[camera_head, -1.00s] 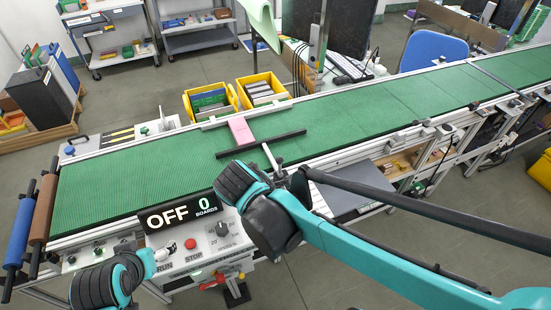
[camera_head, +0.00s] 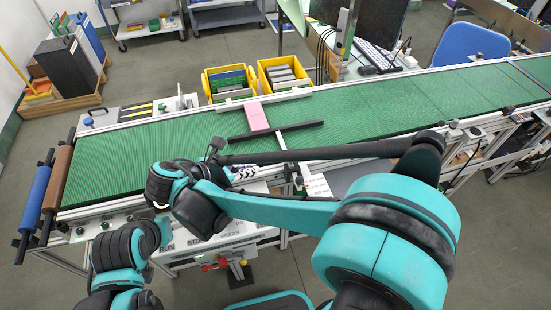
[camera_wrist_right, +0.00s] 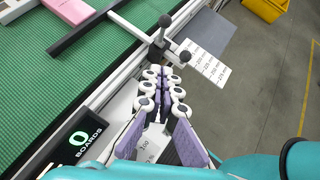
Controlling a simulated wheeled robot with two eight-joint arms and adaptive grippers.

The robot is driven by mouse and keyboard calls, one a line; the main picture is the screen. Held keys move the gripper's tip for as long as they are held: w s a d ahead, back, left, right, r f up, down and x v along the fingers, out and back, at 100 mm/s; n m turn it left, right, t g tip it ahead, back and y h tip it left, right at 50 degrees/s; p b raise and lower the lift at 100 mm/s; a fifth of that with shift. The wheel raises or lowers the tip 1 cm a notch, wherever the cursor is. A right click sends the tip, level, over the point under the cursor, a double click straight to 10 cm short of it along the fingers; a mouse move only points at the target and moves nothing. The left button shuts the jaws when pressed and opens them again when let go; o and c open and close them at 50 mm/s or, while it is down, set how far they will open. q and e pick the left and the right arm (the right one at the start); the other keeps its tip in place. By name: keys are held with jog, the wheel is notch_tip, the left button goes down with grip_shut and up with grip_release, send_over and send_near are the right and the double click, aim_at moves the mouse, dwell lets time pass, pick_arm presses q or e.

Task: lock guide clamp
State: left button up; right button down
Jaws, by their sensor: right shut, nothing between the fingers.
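The guide clamp (camera_wrist_right: 163,45) is a metal post with black ball knobs on the near rail of the conveyor. In the head view the clamp (camera_head: 290,171) is partly hidden by my right arm. The dark guide bar (camera_head: 290,128) lies across the green belt; it also shows in the wrist view (camera_wrist_right: 80,28). My right gripper (camera_wrist_right: 165,78) is shut and empty, its fingertips just short of the clamp and not seen touching it. In the head view the right gripper (camera_head: 243,172) is over the near rail. My left arm is at the lower left; its fingers are hidden.
A pink block (camera_head: 257,117) lies on the belt (camera_head: 140,150) against the guide bar. A white scale card (camera_wrist_right: 201,67) sits beside the clamp. Two yellow bins (camera_head: 228,82) stand behind the far rail. The control panel is mostly covered by my arms.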

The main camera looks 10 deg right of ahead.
jog(key=b, duration=0.3)
send_near(291, 157)
notch_tip(291, 157, down, 4)
jog(key=w+d, duration=0.1)
jog(key=w+d+r+b, duration=0.1)
jog(key=d, duration=0.1)
jog(key=shift+d+r+y+p, duration=0.1)
jog(key=shift+d+y+p, duration=0.2)
jog(key=shift+p, duration=0.15)
